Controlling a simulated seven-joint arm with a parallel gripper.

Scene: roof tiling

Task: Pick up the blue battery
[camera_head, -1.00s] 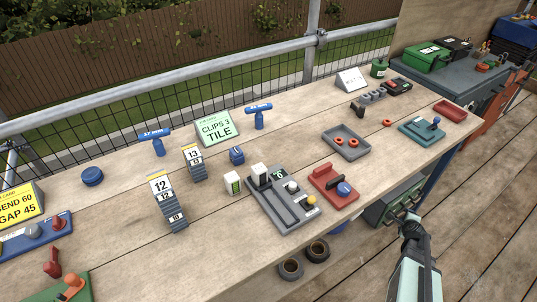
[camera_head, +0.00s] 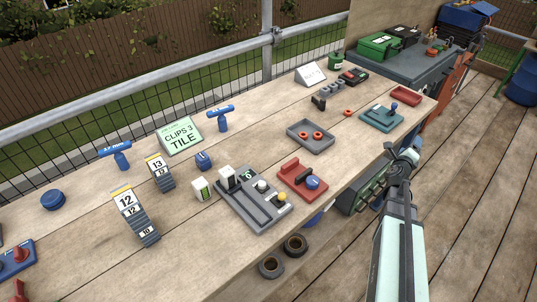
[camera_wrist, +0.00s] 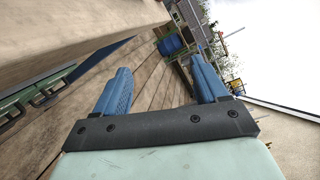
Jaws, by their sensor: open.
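A small blue block with a pale marking, which looks like the blue battery (camera_head: 204,161), stands on the wooden bench in the head view, left of the middle. A similar white-and-green block (camera_head: 201,190) stands just in front of it. My gripper (camera_head: 411,153) is beyond the bench's front edge at the right, far from the blue block. In the wrist view, my gripper (camera_wrist: 160,80) has its two blue fingers wide apart with nothing between them. The blue block is not in the wrist view.
A grey charger-like tray (camera_head: 253,210) and a red fixture (camera_head: 303,181) sit right of the block. Stepped number stacks (camera_head: 135,217) stand to its left. A blue T-shaped tool (camera_head: 221,117) and a green card (camera_head: 181,136) stand behind. A railing (camera_head: 130,102) runs along the back.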

